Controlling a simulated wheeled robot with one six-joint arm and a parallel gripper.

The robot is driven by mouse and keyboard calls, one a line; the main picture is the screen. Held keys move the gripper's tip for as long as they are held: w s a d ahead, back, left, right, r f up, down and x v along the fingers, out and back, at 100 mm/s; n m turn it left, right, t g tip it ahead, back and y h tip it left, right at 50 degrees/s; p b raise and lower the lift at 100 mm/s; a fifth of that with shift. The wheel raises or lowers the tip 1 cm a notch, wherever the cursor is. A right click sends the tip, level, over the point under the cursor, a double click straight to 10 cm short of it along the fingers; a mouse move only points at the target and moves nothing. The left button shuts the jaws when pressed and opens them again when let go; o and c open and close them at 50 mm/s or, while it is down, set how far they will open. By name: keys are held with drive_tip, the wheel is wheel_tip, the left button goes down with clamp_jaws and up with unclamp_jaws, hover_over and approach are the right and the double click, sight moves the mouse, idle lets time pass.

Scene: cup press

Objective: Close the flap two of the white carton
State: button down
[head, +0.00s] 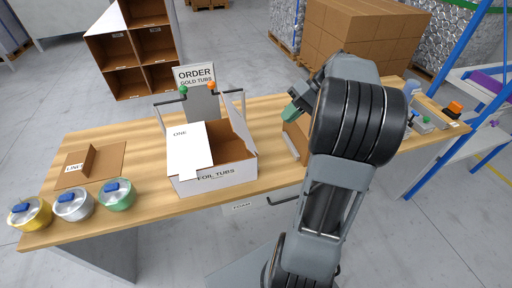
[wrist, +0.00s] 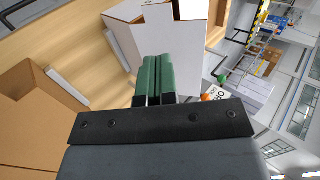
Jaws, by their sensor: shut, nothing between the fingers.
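The arm hides part of the table.
A press with green and orange knobs (head: 198,92) and an "ORDER" sign (head: 194,74) stand behind the carton. A brown box (head: 297,134) is right of it, partly behind my arm. Several tubs (head: 73,205) and a brown tray (head: 107,164) are at left.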

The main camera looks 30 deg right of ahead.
sight(249, 149)
drive_tip(key=x, duration=0.4)
drive_tip(key=p+x, duration=0.1)
drive_tip(key=x, duration=0.8)
drive_tip(key=shift+w+a+r+p, duration=0.1)
drive_tip(key=shift+a+r+p, duration=0.15)
drive_tip(key=shift+a, duration=0.2)
